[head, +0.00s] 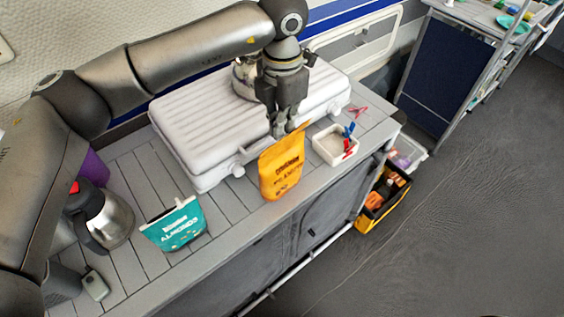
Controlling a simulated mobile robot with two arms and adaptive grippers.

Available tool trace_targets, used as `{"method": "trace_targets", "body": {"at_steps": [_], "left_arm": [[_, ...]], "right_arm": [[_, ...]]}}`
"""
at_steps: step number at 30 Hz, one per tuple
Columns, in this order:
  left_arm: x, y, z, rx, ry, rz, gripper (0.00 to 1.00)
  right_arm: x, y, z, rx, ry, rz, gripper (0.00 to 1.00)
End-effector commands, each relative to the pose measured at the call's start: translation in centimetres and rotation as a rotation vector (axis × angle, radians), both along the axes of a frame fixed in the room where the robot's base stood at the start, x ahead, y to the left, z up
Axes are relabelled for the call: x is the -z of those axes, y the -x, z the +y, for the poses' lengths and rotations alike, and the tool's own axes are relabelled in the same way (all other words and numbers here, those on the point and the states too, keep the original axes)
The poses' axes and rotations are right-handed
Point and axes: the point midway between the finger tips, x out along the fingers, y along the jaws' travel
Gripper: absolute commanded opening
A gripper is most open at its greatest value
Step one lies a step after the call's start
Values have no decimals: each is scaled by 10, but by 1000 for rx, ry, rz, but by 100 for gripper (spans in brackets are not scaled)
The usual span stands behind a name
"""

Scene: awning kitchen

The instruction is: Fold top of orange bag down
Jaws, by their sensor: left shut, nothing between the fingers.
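The orange bag (281,172) stands upright on the grey slatted counter, near its front edge and in front of the white ribbed case. Its top rises to a point at the upper right and does not look folded over. My left gripper (284,130) points down directly behind the bag's top edge, with its fingers shut and empty. The fingertips are partly hidden by the bag, so I cannot tell whether they touch it. My right gripper is not in view.
The white case (190,128) fills the counter's back. A white tray (325,152) with red and blue clips (349,131) stands right of the bag. A teal bag (176,226) and a steel kettle (106,219) stand left. Counter between the two bags is clear.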

Motion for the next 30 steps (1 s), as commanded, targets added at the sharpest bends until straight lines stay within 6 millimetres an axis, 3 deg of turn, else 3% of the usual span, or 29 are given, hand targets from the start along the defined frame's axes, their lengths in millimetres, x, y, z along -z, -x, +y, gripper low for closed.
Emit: {"method": "trace_targets", "body": {"at_steps": [30], "left_arm": [[7,17,-14,1,0,0,0]], "right_arm": [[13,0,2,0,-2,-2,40]]}}
